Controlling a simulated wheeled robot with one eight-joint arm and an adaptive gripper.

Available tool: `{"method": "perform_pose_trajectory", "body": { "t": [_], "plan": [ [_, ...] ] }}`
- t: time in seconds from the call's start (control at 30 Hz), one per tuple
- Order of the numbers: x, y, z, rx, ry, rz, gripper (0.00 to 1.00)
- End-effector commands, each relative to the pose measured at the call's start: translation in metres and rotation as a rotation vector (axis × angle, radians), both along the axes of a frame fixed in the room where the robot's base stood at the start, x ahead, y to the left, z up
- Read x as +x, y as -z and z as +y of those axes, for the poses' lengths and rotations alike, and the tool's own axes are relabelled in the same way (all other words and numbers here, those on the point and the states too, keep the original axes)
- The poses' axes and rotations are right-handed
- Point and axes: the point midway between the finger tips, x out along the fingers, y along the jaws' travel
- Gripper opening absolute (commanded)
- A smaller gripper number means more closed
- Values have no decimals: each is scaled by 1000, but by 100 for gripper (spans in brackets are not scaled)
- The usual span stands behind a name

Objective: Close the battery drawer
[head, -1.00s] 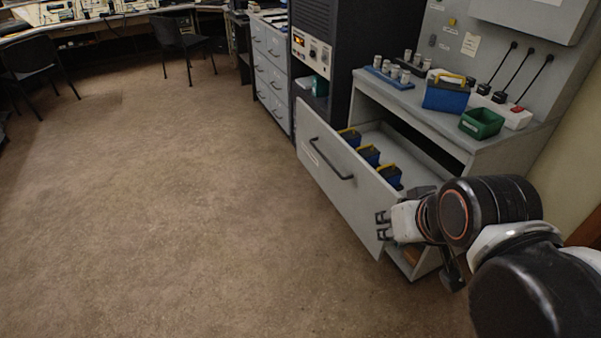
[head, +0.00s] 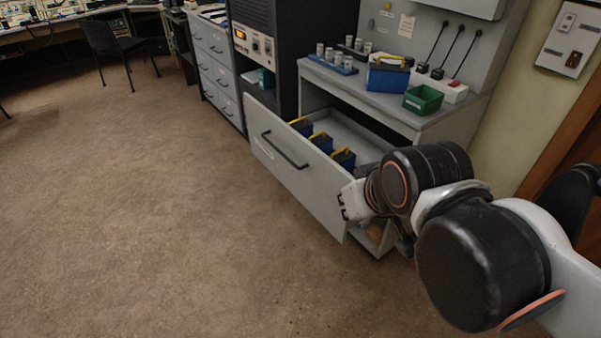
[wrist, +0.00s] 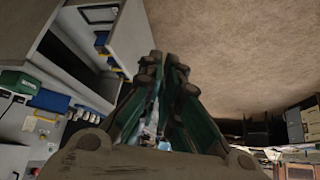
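The battery drawer (head: 290,169) is open, pulled out of the grey cabinet, with a black bar handle (head: 284,150) on its front. Several blue batteries with yellow tops (head: 321,142) sit inside. My gripper (head: 343,206) is in front of the right end of the drawer front and overlaps it in the head view; I cannot tell if they touch. In the wrist view the two fingertips (wrist: 167,74) are close together with nothing visible held, and the drawer (wrist: 128,35) is left of them. Whether the fingers are fully shut is unclear.
The cabinet top (head: 350,92) holds a blue battery (head: 388,78), a green bin (head: 423,99), a tray of grey cylinders (head: 335,63) and a charger strip (head: 453,91). A dark equipment rack (head: 290,45) stands left of the cabinet. The brown floor (head: 150,220) before the drawer is clear.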

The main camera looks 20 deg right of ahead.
Motion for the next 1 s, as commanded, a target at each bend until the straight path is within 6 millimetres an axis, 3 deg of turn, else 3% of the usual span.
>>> {"method": "perform_pose_trajectory", "body": {
  "t": [0.23, 0.47, 0.77, 1.0],
  "plan": [
    [40, -9, -1, -164, -198, 69, 0],
    [86, -3, -3, -349, -445, 158, 0],
    [147, 26, -2, -560, -771, 284, 0],
    [191, 65, 0, -705, -1041, 388, 0]
  ]
}}
